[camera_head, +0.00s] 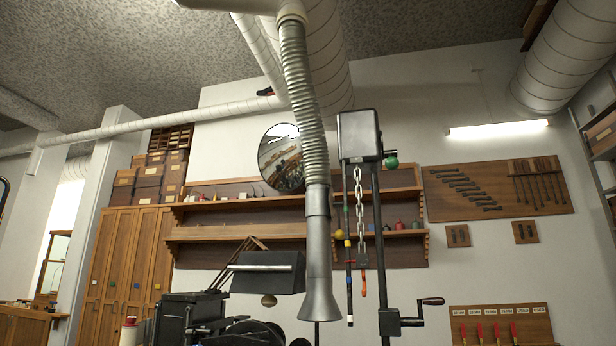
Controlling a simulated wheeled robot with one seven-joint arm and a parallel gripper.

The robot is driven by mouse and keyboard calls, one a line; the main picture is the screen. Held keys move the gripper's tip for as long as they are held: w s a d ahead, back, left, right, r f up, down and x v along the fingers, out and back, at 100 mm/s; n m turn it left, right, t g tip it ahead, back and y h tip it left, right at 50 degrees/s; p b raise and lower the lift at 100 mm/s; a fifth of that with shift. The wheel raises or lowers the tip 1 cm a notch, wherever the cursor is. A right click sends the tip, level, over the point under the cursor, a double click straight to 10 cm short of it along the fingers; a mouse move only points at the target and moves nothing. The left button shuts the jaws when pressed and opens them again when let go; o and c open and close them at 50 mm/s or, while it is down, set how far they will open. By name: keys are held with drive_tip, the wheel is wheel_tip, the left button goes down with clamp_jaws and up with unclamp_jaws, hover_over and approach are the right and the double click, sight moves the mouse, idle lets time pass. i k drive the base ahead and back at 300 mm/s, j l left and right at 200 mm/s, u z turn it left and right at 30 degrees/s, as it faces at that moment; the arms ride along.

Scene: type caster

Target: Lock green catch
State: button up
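A chain (360,210) with a red-tipped hook (362,283) hangs next to the rod. My gripper is not in view.
A grey extraction hose (317,250) with a flared nozzle hangs just left of the post. A crank handle (431,301) sticks out right, low on the post. Dark machinery (190,315) stands at lower left. Wooden shelves (240,203) and a tool board (497,189) are on the back wall.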

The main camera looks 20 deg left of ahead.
sight(391, 163)
drive_tip(key=i+l+u, duration=0.15)
drive_tip(key=l+u, duration=0.15)
drive_tip(key=i+l+u, duration=0.1)
drive_tip(key=l+u, duration=0.2)
drive_tip(key=l, duration=0.25)
drive_tip(key=l+u, duration=0.3)
drive_tip(key=l, duration=0.15)
drive_tip(key=i+l+u, duration=0.1)
drive_tip(key=i+l, duration=0.3)
drive_tip(key=l, duration=0.15)
